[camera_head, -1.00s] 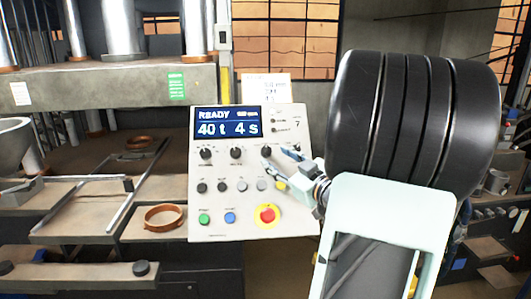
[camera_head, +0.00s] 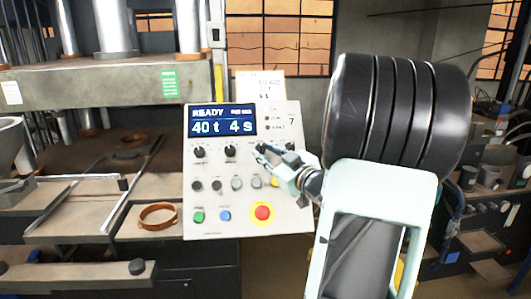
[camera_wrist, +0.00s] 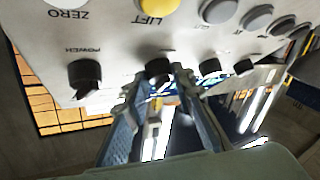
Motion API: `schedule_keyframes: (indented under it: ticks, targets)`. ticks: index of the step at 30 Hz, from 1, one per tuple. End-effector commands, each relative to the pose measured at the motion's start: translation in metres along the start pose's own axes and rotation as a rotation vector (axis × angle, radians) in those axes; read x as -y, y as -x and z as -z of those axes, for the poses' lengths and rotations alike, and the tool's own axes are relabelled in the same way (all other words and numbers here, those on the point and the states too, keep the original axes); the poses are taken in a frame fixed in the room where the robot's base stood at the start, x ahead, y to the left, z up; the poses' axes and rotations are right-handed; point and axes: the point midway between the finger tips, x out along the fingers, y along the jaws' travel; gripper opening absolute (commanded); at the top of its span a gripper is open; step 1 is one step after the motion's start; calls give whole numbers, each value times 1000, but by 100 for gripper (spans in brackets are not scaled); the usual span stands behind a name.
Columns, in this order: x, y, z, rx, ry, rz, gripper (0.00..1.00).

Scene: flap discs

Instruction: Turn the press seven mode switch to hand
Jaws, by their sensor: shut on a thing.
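The press seven control panel (camera_head: 205,225) is a tilted pale box marked 7, its blue screen (camera_head: 222,120) reading READY, 40 t, 4 s. Black rotary knobs line its upper row. My gripper (camera_head: 266,152) reaches in from the right, at the third knob from the left. In the wrist view, upside down, my gripper (camera_wrist: 160,80) has a finger on each side of this black knob (camera_wrist: 159,66) and is shut on it. The power knob (camera_wrist: 85,75) is beside it, apart from the fingers. I cannot read the held knob's label or pointer.
Lower on the panel are a red emergency stop (camera_head: 262,212) with a yellow ring, a green button (camera_head: 198,216) and a blue button (camera_head: 225,215). Other knobs stand close beside my fingers. The press bed with a brown ring (camera_head: 158,215) is left.

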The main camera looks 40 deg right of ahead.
Motion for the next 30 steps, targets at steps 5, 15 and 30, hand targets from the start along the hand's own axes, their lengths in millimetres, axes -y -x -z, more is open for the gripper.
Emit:
schedule_keyframes:
  ticks: [5, 15, 30]
  targets:
    - [0, 0, 0, 0, 7, 8, 0]
    - [-5, -1, 4, 9, 112, 118, 0]
    - [-11, -3, 6, 33, 397, 417, 0]
